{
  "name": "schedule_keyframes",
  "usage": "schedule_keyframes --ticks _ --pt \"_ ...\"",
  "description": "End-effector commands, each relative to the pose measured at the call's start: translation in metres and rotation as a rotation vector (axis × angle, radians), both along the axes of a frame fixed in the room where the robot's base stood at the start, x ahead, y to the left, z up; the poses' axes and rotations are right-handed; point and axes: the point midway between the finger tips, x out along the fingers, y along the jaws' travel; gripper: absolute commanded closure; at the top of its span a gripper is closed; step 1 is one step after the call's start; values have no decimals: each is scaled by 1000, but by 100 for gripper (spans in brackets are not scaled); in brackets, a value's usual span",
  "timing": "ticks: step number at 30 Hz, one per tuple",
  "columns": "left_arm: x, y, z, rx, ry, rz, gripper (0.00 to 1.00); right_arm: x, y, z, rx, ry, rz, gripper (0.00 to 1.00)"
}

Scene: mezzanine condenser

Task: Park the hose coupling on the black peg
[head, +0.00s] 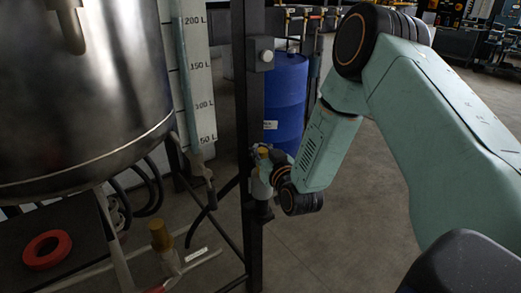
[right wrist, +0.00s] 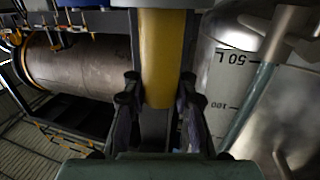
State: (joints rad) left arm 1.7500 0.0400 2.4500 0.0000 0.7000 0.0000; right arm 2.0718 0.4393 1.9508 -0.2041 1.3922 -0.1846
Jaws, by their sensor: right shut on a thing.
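My right gripper (head: 262,178) is beside the dark upright post (head: 253,110) in the head view. In the right wrist view the right gripper (right wrist: 160,110) has its two dark fingers on either side of a yellow cylinder, which I take as the hose coupling (right wrist: 162,60). The gripper is shut on it. In the head view a small yellow part of the coupling (head: 263,152) shows above the fingers. A dark stub (head: 264,212) below the gripper, against the post, may be the black peg; I cannot tell for sure. My left gripper is out of view.
A large steel tank (head: 80,90) fills the left, beside a white litre scale (head: 192,75). A blue drum (head: 286,95) stands behind the post. A red ring (head: 47,249) lies on a dark surface at lower left. A brass-coloured fitting (head: 161,236) stands near pale pipes. Floor right of the post is clear.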

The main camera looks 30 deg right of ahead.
Motion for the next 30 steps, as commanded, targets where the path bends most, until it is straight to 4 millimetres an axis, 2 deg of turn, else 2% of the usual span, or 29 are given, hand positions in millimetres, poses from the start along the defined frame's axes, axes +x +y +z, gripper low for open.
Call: schedule_keyframes --ticks 14,30 --pt "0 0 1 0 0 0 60 1 0 1 -1 -4 0 100" --pt "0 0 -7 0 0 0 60 1 0 -10 -1 -4 0 100"
